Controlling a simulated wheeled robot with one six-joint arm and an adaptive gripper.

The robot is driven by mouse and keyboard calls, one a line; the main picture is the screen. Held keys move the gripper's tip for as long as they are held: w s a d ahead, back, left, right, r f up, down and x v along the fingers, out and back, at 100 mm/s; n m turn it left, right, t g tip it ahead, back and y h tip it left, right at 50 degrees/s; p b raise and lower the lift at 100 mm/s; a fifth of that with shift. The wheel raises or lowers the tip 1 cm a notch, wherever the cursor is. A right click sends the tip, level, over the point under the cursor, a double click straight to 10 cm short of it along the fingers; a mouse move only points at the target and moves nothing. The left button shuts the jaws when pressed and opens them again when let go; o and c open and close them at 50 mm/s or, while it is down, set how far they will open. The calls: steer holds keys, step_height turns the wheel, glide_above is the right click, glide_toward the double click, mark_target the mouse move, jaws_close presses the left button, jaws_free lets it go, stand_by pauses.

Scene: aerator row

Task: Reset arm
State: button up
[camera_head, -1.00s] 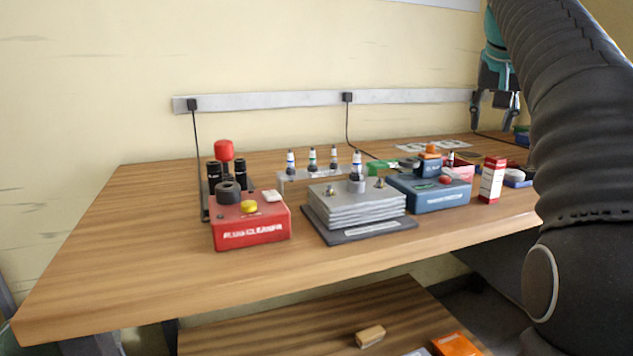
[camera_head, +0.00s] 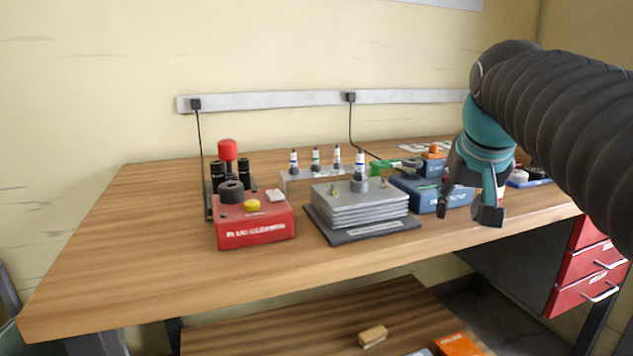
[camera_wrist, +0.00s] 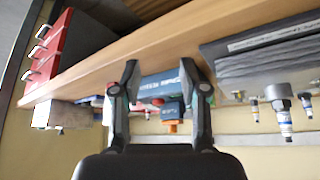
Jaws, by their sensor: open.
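My gripper (camera_head: 464,213) is open and empty in the head view, at the right part of the bench and in front of the blue device (camera_head: 431,193). It hides part of that device and most of the red and white box behind it. In the wrist view my gripper (camera_wrist: 156,76) has its two fingers apart, with the blue device (camera_wrist: 159,86) showing between and beyond them. The wrist picture looks turned upside down, with the bench edge at the top. Nothing is between the fingers.
A red plug cleaner box (camera_head: 255,228) and a stack of grey plates (camera_head: 360,205) on a dark base stand on the wooden bench (camera_head: 130,245). A rack holds several spark plugs behind. Red drawers (camera_head: 590,270) sit under the right end. The bench's left front is clear.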

steer(key=s+a+f+n, duration=0.1)
steer(key=s+a+f, duration=0.2)
steer(key=s+f, duration=0.5)
steer(key=s+a+f+n+y, duration=0.1)
steer(key=s+a+f, duration=0.2)
steer(key=s+f, duration=0.5)
step_height(320, 180, down, 6)
steer(key=shift+s+a+f, duration=0.1)
steer(key=shift+s+a, duration=0.1)
steer(key=shift+a, duration=0.05)
